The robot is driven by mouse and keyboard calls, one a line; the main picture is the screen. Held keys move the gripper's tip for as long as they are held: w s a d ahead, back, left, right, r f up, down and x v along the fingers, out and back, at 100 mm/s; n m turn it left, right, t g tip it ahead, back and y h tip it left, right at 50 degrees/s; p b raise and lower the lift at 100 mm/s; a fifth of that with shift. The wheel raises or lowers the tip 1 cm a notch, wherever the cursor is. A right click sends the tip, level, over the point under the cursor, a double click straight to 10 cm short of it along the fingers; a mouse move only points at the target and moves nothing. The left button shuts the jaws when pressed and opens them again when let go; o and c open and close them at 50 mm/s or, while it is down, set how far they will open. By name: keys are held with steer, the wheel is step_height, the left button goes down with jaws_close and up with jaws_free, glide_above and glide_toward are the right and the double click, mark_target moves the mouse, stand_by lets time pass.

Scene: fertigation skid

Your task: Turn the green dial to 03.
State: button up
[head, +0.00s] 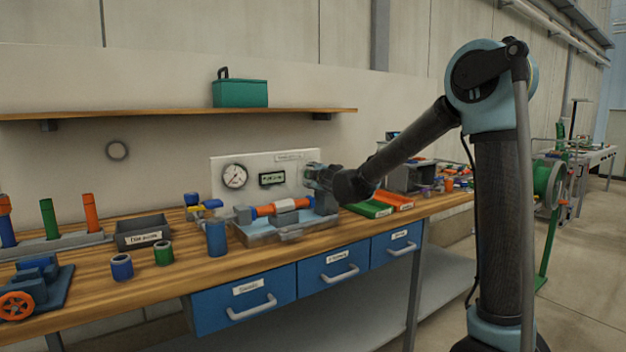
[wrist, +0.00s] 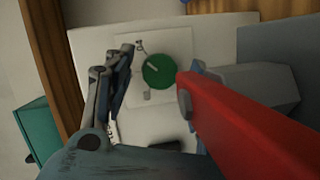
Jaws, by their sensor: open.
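The green dial (wrist: 160,71) shows in the wrist view as a round disc on a pale plate, with a light mark near its upper left edge. Its numbers are too small to read. My gripper (head: 322,182) is in front of the right part of the white panel (head: 268,160) in the head view and hides the dial there. In the wrist view its dark jointed finger stands left of the dial, apart from it in the picture; the other finger is largely hidden. The gripper is open and holds nothing visible. I cannot tell its distance from the dial.
A red bar (wrist: 245,120) with a grey block (wrist: 255,90) crosses the wrist view close to the dial. An orange pipe (head: 270,209) sits below the panel. A gauge (head: 235,176) and display (head: 272,179) are left of my gripper. A blue cylinder (head: 217,238) stands in front.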

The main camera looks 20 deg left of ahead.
steer(key=shift+s, duration=0.1)
steer(key=v, duration=1.1)
steer(key=shift+s+d, duration=0.25)
steer(key=shift+d, duration=0.1)
